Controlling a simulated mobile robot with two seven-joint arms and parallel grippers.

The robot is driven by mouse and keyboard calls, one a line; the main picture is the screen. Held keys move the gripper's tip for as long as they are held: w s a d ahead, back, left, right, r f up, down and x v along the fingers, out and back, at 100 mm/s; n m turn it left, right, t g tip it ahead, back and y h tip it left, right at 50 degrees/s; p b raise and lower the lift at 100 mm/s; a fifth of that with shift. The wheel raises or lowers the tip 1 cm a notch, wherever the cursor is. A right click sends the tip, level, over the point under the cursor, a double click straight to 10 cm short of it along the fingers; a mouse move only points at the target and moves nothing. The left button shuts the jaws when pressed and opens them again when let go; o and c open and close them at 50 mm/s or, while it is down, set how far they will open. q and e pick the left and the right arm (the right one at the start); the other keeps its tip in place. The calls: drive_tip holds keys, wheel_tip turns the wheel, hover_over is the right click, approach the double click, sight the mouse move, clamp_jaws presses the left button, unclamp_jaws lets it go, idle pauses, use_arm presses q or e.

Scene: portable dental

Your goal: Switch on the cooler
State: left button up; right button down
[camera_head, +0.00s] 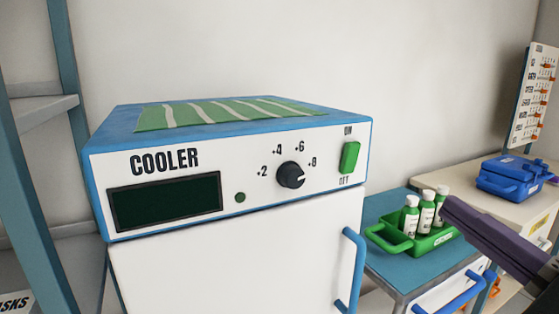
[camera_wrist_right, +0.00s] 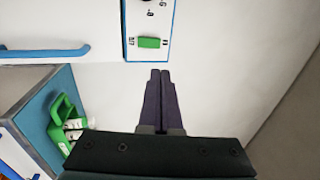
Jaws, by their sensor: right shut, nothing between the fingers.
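The cooler (camera_head: 240,162) is a white and blue cabinet with a dark display (camera_head: 165,201) and a black dial (camera_head: 290,175). The small round indicator (camera_head: 240,197) beside the display looks dark green and unlit. The green rocker switch (camera_head: 350,157) is at the panel's right end, with ON above and OFF below; I cannot tell which side is pressed. It also shows in the right wrist view (camera_wrist_right: 149,42). My right gripper (camera_head: 447,206) is shut and empty, to the right of the switch and lower, apart from it. Its purple fingertips (camera_wrist_right: 160,73) show together in the wrist view. My left gripper is not in view.
A green tray (camera_head: 392,241) with white-capped bottles (camera_head: 427,212) stands on a blue-topped cart (camera_head: 385,208) right of the cooler. A blue case (camera_head: 511,175) sits on a counter behind. A blue shelf post (camera_head: 32,190) stands at left. A striped green cloth (camera_head: 225,113) lies on top.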

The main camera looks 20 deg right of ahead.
drive_tip(key=p, duration=0.2)
approach(359, 145)
drive_tip(key=x, duration=0.6)
drive_tip(key=shift+w+r, duration=0.1)
drive_tip(key=shift+w, duration=0.3)
